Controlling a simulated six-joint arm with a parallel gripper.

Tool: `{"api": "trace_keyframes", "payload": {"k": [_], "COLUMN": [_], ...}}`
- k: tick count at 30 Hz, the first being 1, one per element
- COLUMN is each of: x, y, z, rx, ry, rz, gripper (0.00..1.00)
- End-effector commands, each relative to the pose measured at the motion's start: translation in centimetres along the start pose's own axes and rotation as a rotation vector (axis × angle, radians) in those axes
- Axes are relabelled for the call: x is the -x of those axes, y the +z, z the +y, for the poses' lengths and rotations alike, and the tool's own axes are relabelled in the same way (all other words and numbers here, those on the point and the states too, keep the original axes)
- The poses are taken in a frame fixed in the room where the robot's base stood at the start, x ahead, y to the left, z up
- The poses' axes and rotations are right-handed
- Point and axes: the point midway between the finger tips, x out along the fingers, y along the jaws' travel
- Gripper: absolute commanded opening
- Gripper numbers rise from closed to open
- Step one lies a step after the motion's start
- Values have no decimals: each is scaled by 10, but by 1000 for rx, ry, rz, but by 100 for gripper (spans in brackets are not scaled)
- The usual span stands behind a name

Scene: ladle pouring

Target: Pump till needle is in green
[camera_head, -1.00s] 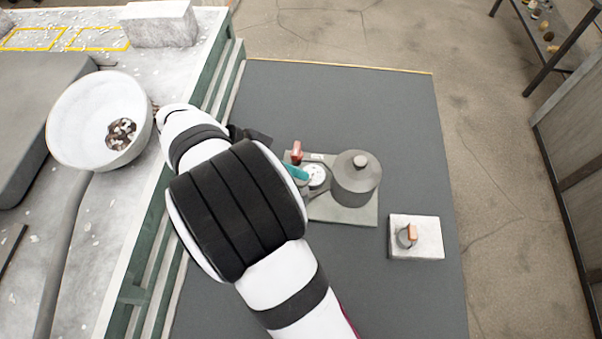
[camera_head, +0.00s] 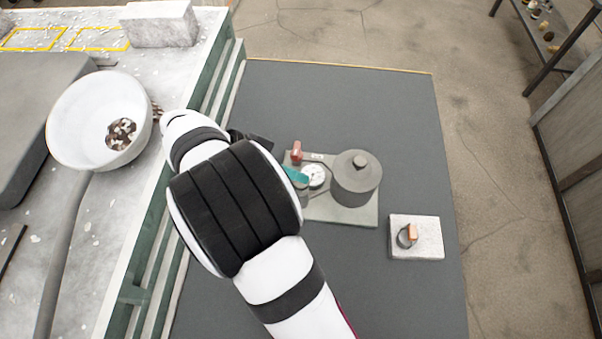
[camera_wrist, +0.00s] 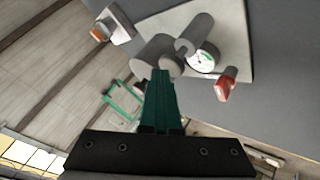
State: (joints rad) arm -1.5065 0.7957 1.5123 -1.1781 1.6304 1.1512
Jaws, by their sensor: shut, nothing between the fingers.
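The pump unit stands on a grey base plate (camera_head: 345,216). It has a large grey cylinder (camera_head: 357,180) with a knob on top, a round white gauge (camera_head: 314,174) and a red part (camera_head: 296,152). In the wrist view the gauge (camera_wrist: 205,58) shows some green on its face; the needle's reading is too small to tell. The red part (camera_wrist: 225,88) is right of it. My gripper (camera_head: 299,175) is shut and empty, its teal fingertips just left of the gauge. In the wrist view the fingertips (camera_wrist: 160,74) overlap a grey cylindrical part (camera_wrist: 155,56); contact cannot be told.
A pale square block (camera_head: 428,236) with an orange-topped part (camera_head: 412,231) lies right of the pump. A white bowl (camera_head: 75,110) with dark bits stands on the left bench (camera_head: 110,230). The dark grey mat (camera_head: 400,110) is clear behind the pump.

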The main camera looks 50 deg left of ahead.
Motion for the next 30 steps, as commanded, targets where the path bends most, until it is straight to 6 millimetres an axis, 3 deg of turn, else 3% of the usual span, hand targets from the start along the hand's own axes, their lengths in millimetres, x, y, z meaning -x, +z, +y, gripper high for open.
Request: {"api": "trace_keyframes", "payload": {"k": [30], "x": [-9], "y": [7], "z": [-6], "rx": [1], "ry": [1], "rz": [-1], "gripper": [0]}}
